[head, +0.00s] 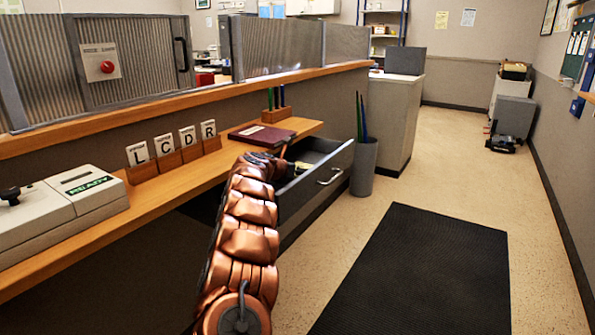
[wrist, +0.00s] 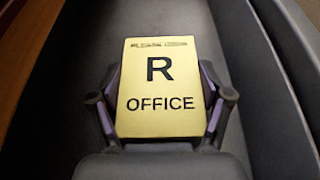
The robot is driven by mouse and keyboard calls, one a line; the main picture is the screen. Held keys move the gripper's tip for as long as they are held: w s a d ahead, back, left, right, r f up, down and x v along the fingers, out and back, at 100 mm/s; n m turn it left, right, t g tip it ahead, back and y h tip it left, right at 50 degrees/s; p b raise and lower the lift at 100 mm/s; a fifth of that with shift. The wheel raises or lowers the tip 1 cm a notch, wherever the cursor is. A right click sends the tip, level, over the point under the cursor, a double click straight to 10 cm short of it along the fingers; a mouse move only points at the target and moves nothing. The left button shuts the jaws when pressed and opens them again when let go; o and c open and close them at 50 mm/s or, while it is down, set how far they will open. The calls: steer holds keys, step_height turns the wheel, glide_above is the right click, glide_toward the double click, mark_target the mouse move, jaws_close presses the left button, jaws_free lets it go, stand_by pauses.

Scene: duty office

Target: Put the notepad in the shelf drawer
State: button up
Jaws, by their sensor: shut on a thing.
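The notepad (wrist: 160,85) is a yellow block marked "R OFFICE". It sits between the two fingers of my gripper (wrist: 161,98), which are shut on its left and right sides. The shelf drawer (head: 322,187) is pulled open below the wooden counter, with a grey front and a metal handle. In the head view my gripper (head: 292,167) is at the open drawer, and only a small yellow bit of the notepad (head: 303,167) shows. In the wrist view the drawer's grey floor (wrist: 75,100) lies around and below the notepad. Whether the notepad touches the floor I cannot tell.
A dark red book (head: 262,134) and letter cards (head: 188,137) on wooden blocks stand on the counter (head: 90,235). A grey bin (head: 364,170) with long sticks stands just beyond the drawer. A black mat (head: 420,270) lies on the open floor.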

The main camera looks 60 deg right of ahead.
steer(key=shift+f, duration=0.1)
steer(key=o, duration=1.2)
steer(key=shift+o, duration=0.2)
steer(key=shift+r, duration=0.2)
steer(key=shift+v, duration=1)
steer(key=shift+b+v, duration=0.75)
steer(key=shift+v, duration=1.95)
